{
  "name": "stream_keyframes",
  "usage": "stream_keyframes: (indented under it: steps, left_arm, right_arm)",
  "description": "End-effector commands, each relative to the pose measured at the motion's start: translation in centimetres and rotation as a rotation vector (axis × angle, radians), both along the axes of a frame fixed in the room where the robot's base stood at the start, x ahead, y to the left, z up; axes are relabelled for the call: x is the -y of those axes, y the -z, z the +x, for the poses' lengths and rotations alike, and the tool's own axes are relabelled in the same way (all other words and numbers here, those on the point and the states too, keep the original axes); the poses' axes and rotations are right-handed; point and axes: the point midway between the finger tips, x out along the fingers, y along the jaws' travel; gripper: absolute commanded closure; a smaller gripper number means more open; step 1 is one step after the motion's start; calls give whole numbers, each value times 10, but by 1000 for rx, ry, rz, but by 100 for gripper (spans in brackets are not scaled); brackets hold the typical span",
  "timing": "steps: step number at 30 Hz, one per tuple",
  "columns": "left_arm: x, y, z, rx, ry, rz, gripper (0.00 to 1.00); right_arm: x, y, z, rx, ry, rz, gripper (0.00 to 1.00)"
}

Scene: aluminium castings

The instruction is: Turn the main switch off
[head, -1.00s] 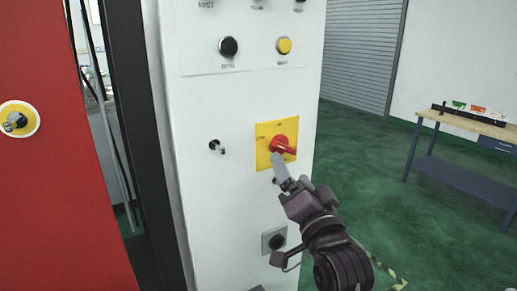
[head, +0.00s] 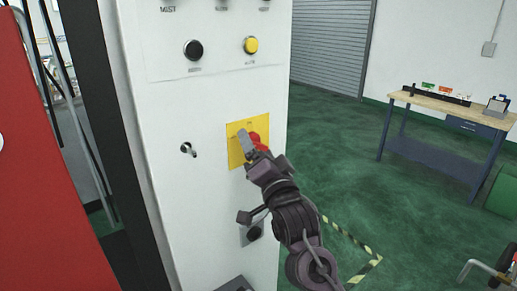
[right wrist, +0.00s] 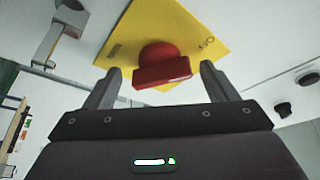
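The main switch is a red rotary knob (head: 261,143) on a yellow plate (head: 234,155), fixed to the white cabinet front. In the right wrist view the red knob (right wrist: 161,68) stands between the two fingertips, with its bar lying across the gap and space on both sides. The yellow plate (right wrist: 190,32) is behind it, with small lettering. My right gripper (head: 248,145) is open at the switch, and it also shows in the right wrist view (right wrist: 160,80). In the head view its fingers hide part of the knob. My left gripper is not in view.
The white cabinet (head: 205,110) carries a black button (head: 193,50) and a yellow button (head: 251,45) above, and a small protruding fitting (head: 188,149) left of the switch. A workbench (head: 448,105) stands at the back right. Green floor between is clear.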

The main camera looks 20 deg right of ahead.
Motion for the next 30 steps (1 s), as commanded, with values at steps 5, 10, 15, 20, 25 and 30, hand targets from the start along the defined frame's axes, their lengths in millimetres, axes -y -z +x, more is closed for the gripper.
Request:
stream_keyframes:
  steps: [5, 10, 15, 20, 25, 30]
  left_arm:
    - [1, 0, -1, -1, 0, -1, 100]
    - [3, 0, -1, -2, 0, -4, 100]
    - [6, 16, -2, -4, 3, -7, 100]
    - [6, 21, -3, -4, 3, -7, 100]
    - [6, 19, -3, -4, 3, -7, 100]
    - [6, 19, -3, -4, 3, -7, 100]
  right_arm:
    - [0, 0, 0, 0, 0, 0, 45]
    - [0, 0, 0, -1, 0, -1, 64]
    - [2, 6, 0, 48, 2, -137, 63]
    - [2, 3, 1, 99, 2, -273, 64]
    - [2, 1, 1, 100, 1, -279, 65]
    - [2, 1, 1, 99, 1, -276, 31]
